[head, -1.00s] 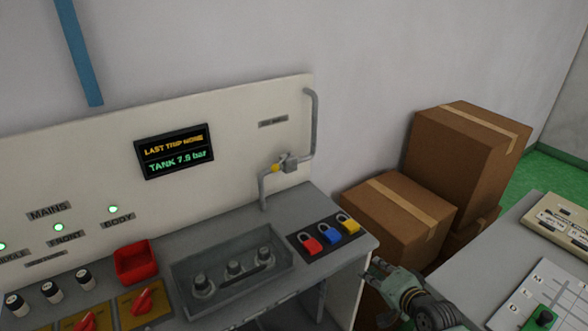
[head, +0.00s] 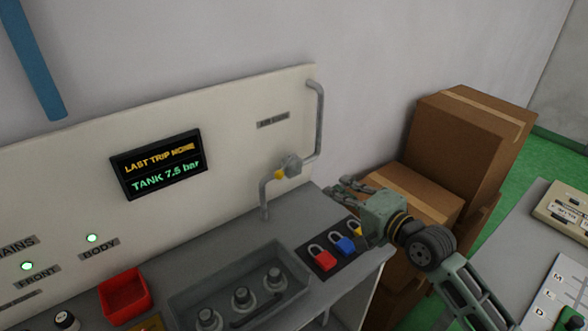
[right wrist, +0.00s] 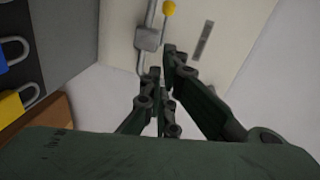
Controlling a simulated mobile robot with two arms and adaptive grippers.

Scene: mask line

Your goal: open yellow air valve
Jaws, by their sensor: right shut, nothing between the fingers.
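The air valve is a grey body (head: 291,165) with a yellow handle end (head: 279,175), set on a grey pipe at the right end of the cream panel. In the right wrist view the yellow knob (right wrist: 169,8) is at the top edge, joined to a thin lever beside the grey valve body (right wrist: 148,38). My right gripper (head: 342,189) is shut and empty, to the right of the valve and apart from it, above the bench's right end. Its fingertips (right wrist: 163,62) show below the valve in the wrist view. My left gripper is not in view.
Red, blue and yellow padlocks (head: 346,245) lie on a dark plate below my right gripper. A grey tray (head: 195,290) with several knobs and a red bin (head: 124,294) are on the bench. Cardboard boxes (head: 465,140) stand behind my right arm. The display (head: 157,164) reads tank pressure.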

